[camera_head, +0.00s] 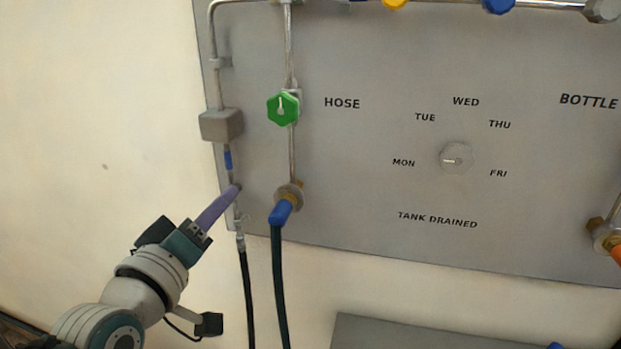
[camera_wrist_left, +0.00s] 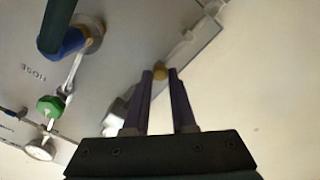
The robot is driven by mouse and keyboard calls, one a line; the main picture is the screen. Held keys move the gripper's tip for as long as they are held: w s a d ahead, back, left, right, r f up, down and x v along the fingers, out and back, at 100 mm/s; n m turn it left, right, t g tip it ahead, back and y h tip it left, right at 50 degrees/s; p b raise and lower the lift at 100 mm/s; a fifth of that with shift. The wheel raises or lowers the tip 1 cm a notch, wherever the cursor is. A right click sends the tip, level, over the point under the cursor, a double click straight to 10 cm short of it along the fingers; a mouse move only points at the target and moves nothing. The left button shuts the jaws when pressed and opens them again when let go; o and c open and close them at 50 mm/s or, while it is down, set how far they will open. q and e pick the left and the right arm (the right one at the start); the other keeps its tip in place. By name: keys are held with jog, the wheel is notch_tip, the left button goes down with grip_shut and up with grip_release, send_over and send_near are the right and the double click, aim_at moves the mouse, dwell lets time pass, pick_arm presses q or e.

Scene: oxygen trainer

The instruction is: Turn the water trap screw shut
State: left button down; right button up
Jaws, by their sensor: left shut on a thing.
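The water trap is a grey box (camera_head: 221,124) on the pipe at the panel's left edge, with a blue section (camera_head: 228,160) below it. My left gripper (camera_head: 235,190) reaches in from the lower left, its purple fingers at the pipe below the blue section. The fingers hide the screw in the head view. The screw's turn angle cannot be told. My right gripper is not in view.
A green valve knob (camera_head: 283,108) and a blue hose connector (camera_head: 281,211) with a dark hose are just right of the fingers. A thin black hose (camera_head: 247,290) hangs below the trap pipe. A day dial (camera_head: 456,158) is farther right. The wall at left is clear.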

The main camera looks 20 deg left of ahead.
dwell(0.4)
pick_arm(q)
jog(key=c, duration=0.7)
grip_release()
jog(key=shift+c, duration=0.2)
jog(key=s+d, duration=0.1)
jog(key=s, duration=0.8)
jog(key=shift+s+d, duration=0.25)
jog(key=shift+s, duration=0.15)
